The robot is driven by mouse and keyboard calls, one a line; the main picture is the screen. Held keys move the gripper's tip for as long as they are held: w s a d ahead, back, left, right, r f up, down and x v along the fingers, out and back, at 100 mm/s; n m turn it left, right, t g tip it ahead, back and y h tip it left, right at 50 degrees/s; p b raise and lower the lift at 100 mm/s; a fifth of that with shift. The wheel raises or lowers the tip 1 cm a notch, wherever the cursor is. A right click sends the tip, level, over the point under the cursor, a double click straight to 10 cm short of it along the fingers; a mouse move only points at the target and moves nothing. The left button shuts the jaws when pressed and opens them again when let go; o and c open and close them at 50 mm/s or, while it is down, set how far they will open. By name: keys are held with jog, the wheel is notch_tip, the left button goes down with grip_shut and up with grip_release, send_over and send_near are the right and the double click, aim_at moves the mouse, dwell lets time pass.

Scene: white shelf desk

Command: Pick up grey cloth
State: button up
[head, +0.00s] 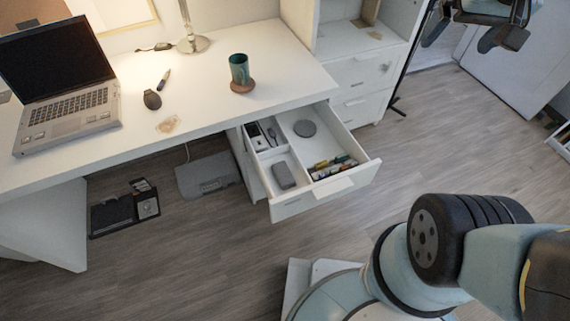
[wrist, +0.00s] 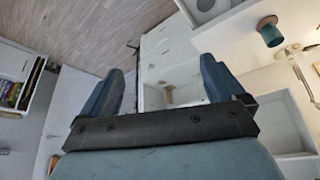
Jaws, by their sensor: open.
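I cannot surely make out a grey cloth in either view. A flat grey thing (head: 208,175) lies on the floor under the desk in the head view; its material is unclear. A small grey object (head: 283,175) lies in the front left compartment of the open drawer (head: 292,207). A small beige patch (head: 168,125), possibly crumpled, lies on the desktop. My gripper (wrist: 160,85) is open in the wrist view, with nothing between its fingers. It also shows at the top right of the head view (head: 461,42), high and well away from these things.
The white desk (head: 205,75) holds a laptop (head: 62,75), a mouse (head: 152,100), a lamp base (head: 193,44) and a teal mug (head: 239,70). The drawer juts out over the floor. A black device (head: 125,212) lies below the desk. Bare floor lies in front.

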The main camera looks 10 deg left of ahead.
jog(key=w+a+f+n+g, duration=0.1)
jog(key=w+a+f+n, duration=0.1)
jog(key=w+a+f, duration=0.65)
jog(key=n+g, duration=0.4)
send_over(283, 172)
notch_tip(283, 172, down, 36)
jog(key=shift+s+d+f, duration=0.15)
jog(key=shift+f, duration=2.05)
jog(key=shift+s+d+f, duration=0.1)
jog(key=shift+s+f, duration=0.05)
jog(key=shift+f, duration=2)
jog(key=shift+w+a+f, duration=0.1)
jog(key=shift+w+f, duration=0.05)
jog(key=shift+f, duration=1.05)
jog(key=shift+w+a+f, duration=0.1)
jog(key=shift+f, duration=1.05)
